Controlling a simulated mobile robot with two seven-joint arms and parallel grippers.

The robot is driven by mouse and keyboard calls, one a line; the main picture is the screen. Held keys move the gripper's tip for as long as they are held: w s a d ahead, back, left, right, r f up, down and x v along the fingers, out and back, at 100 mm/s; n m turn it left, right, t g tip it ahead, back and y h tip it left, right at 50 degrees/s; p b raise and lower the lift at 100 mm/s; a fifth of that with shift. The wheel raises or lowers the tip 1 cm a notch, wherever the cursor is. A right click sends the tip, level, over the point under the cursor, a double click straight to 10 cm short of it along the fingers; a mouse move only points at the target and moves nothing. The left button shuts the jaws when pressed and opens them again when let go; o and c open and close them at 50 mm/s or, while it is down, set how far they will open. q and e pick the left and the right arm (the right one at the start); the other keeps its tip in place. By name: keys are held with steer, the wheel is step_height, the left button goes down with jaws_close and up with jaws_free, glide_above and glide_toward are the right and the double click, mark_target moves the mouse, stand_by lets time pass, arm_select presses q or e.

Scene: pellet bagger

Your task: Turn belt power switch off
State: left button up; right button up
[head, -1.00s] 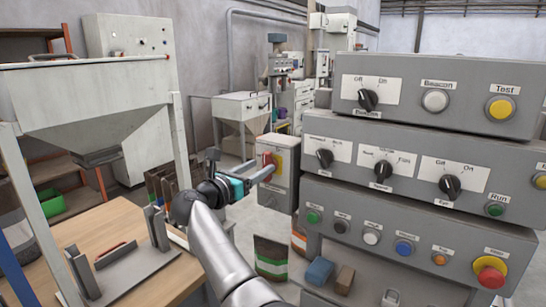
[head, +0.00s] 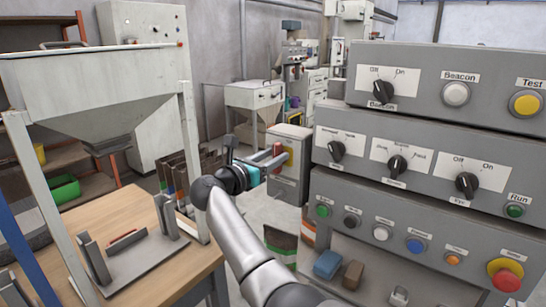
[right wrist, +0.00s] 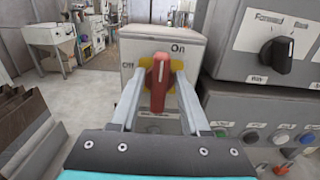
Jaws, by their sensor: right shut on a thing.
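The belt power switch is a red handle (right wrist: 159,80) on a yellow plate (right wrist: 146,98), on the front of a light grey box (right wrist: 187,47). In the right wrist view the handle stands upright, its top toward the "On" label; "Off" is at the left. My right gripper (right wrist: 159,88) is shut on the handle, one finger on each side. In the head view the box (head: 288,190) stands beyond the wooden table, and my right gripper (head: 272,162) reaches its front. The fingers partly hide the handle there. My left gripper is not in view.
A grey stacked control panel (head: 420,150) with knobs and buttons stands close on the right. A hopper (head: 95,95) on a frame and a wooden table (head: 140,275) are at the left. Dark bags (head: 190,175) stand behind my right arm.

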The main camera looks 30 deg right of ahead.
jaws_close()
steer(key=n, duration=0.1)
steer(key=n+p, duration=0.1)
steer(key=n, duration=0.2)
steer(key=shift+w+n+p, duration=0.25)
steer(key=shift+n+p, duration=0.05)
steer(key=shift+w+a+f+n+p, duration=0.15)
steer(key=shift+n+p, duration=0.65)
steer(key=shift+n, duration=1.45)
steer(key=shift+w+d+f+n+p, duration=0.15)
steer(key=shift+n+p, duration=0.65)
steer(key=shift+n, duration=1.4)
steer(key=shift+w+a+f+n+p, duration=0.15)
steer(key=shift+n+p, duration=0.65)
steer(key=shift+n, duration=1.45)
steer(key=shift+s, duration=0.15)
